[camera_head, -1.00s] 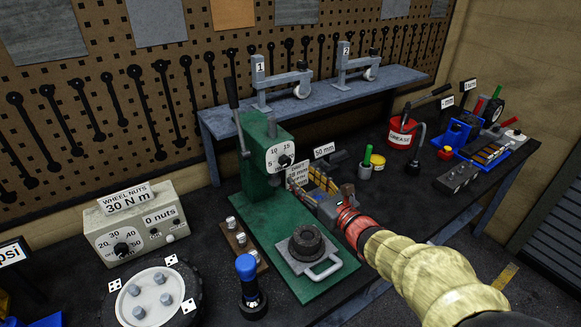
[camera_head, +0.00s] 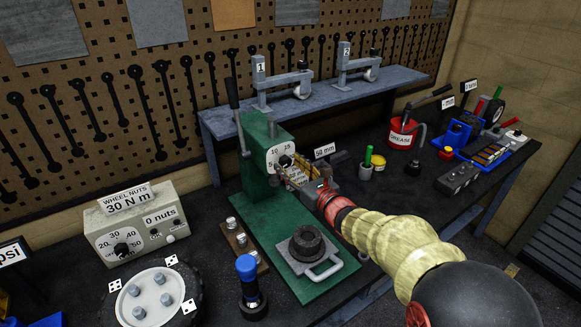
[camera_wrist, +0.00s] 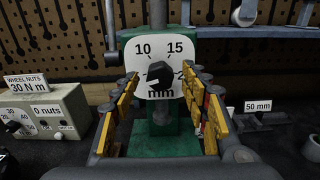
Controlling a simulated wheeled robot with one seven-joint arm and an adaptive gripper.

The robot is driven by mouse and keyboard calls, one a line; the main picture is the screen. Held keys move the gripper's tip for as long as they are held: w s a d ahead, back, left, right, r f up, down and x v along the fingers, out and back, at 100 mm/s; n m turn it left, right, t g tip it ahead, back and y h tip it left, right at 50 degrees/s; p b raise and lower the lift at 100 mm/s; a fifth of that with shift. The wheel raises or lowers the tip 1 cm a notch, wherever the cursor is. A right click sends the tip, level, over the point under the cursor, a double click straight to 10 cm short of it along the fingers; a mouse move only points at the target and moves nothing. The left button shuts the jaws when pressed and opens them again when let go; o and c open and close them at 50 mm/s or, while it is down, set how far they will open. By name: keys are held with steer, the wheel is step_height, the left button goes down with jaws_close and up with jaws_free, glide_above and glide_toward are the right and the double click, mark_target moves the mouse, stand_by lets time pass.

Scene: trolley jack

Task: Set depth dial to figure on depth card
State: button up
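The depth dial is a black knob on a white plate marked 10, 15 and mm, on the front of the green press (camera_head: 258,200). The dial shows close up in the wrist view (camera_wrist: 161,76); its lower figures are partly covered and its exact setting is hard to tell. My gripper (camera_wrist: 160,84) is open, its yellow-padded fingers left and right of the dial, with a gap to the knob on each side. In the head view my gripper (camera_head: 292,174) is at the dial plate. The depth card is not readable now; my gripper appears to hide it.
A dark round part (camera_head: 307,243) sits on the press base, beside a tray handle. A 50 mm label (camera_head: 325,151) stands behind my gripper. The wheel-nut box (camera_head: 137,222) is left of the press, and a blue-topped tool (camera_head: 249,285) stands in front.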

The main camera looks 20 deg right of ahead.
steer(key=shift+c, duration=1.2)
steer(key=c, duration=0.7)
steer(key=shift+c, duration=0.7)
